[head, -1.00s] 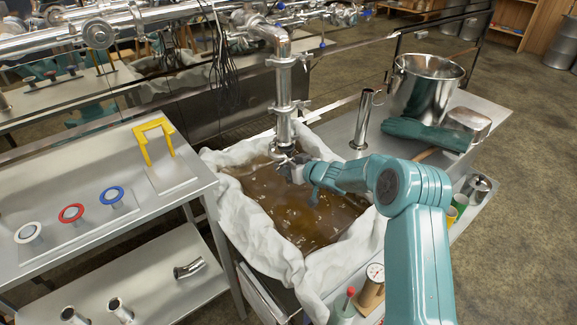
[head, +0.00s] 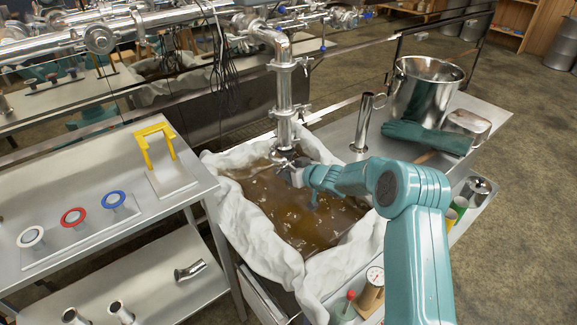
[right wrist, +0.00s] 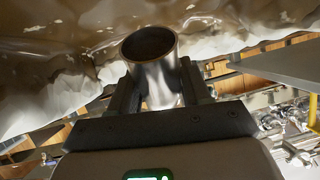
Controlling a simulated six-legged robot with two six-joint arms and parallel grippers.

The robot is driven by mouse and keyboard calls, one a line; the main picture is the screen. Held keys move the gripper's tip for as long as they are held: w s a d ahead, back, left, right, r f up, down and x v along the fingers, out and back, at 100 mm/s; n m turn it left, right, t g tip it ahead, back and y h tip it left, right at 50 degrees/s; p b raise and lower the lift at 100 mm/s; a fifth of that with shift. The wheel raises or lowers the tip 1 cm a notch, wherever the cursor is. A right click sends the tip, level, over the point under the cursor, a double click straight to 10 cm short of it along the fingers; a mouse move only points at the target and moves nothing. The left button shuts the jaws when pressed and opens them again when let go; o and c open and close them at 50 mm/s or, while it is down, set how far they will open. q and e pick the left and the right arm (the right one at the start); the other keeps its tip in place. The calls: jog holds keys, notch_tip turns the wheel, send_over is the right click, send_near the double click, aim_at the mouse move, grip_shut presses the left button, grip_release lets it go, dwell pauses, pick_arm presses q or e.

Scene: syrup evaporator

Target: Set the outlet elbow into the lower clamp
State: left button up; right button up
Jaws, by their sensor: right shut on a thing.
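My right gripper (head: 288,172) is shut on a short shiny metal tube piece, the outlet elbow (right wrist: 155,75), at the foot of the upright steel pipe (head: 284,90). In the right wrist view the elbow sits between the two fingers, its round open mouth showing against the syrup. The lower clamp (head: 286,112) is on the upright pipe, above the gripper. In the head view the gripper and pipe end hide most of the elbow; I cannot tell if it touches the pipe. My left gripper is not in view.
Brown syrup (head: 305,215) in a white cloth-lined tank (head: 255,240) lies below. A steel bucket (head: 425,85), green glove (head: 428,136) and upright tube (head: 362,120) stand on the right bench. The left bench holds ringed ferrules (head: 73,217) and a yellow bracket (head: 155,142); a bent pipe (head: 190,270) lies below.

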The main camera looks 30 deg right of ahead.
aim_at(291, 162)
jog(key=shift+w+d+r, duration=0.1)
jog(key=shift+w+r, duration=0.1)
jog(key=shift+r, duration=0.45)
jog(key=shift+w+r, duration=0.15)
jog(key=shift+r, duration=0.45)
jog(key=shift+r+t, duration=0.2)
jog(key=shift+t, duration=0.1)
jog(key=shift+c, duration=1)
jog(key=shift+w+d+p, duration=0.15)
jog(key=shift+w+p, duration=0.4)
jog(key=shift+p, duration=0.3)
grip_shut()
jog(key=o, duration=1)
grip_release()
jog(key=shift+o, duration=0.2)
jog(key=shift+s+f, duration=0.15)
jog(key=o, duration=0.6)
jog(key=shift+f, duration=0.25)
jog(key=shift+c, duration=0.2)
